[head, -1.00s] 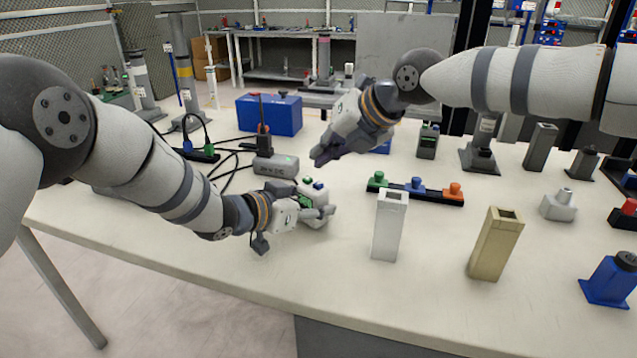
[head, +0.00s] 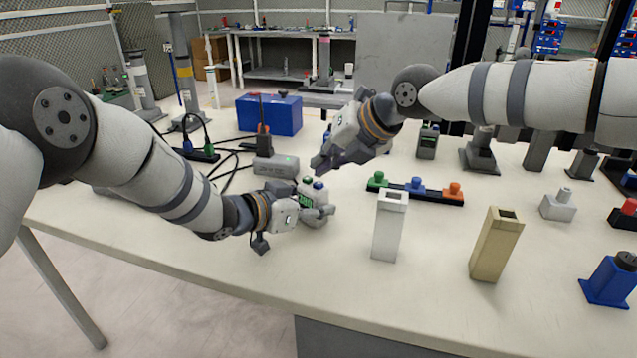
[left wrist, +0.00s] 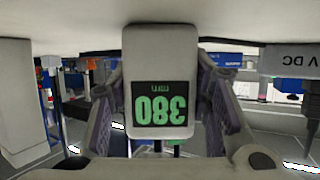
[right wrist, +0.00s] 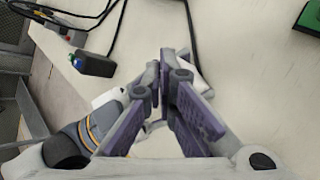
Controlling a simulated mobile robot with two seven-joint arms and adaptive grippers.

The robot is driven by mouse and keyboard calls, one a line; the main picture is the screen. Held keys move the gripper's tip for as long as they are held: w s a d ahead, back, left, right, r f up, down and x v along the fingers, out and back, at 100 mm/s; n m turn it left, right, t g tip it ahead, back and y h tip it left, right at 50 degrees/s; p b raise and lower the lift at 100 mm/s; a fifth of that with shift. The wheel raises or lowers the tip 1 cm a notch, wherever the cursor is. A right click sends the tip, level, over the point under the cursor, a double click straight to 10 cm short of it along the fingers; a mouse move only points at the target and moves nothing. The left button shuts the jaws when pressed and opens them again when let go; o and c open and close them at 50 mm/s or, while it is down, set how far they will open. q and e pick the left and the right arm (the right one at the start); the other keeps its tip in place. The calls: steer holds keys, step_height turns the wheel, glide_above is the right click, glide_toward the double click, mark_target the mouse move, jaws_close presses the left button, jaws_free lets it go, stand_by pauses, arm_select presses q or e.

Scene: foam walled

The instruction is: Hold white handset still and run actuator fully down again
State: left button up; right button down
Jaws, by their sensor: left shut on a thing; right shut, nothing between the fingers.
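The white handset (head: 315,208) stands on the bench with a green and a blue button on top. My left gripper (head: 318,214) is shut on its sides. In the left wrist view the handset (left wrist: 160,60) appears upside down between the fingers (left wrist: 162,112), and its green display seems to read 380. My right gripper (head: 320,164) is shut and empty, just above and behind the handset, apart from it. It also shows shut in the right wrist view (right wrist: 165,62).
A grey DC supply box (head: 276,165) and black cables lie behind the handset. A black strip with green, blue and orange buttons (head: 415,188) lies to the right. White (head: 389,228) and beige (head: 495,245) upright blocks stand in front. A blue case (head: 269,115) is farther back.

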mark_target(323, 187)
steer(key=shift+f, duration=0.1)
stand_by(0.6)
steer(key=shift+f, duration=0.35)
steer(key=shift+f, duration=0.55)
stand_by(1.2)
steer(key=shift+r, duration=0.1)
stand_by(2.3)
steer(key=shift+r, duration=0.9)
step_height(323, 187, up, 5)
stand_by(0.7)
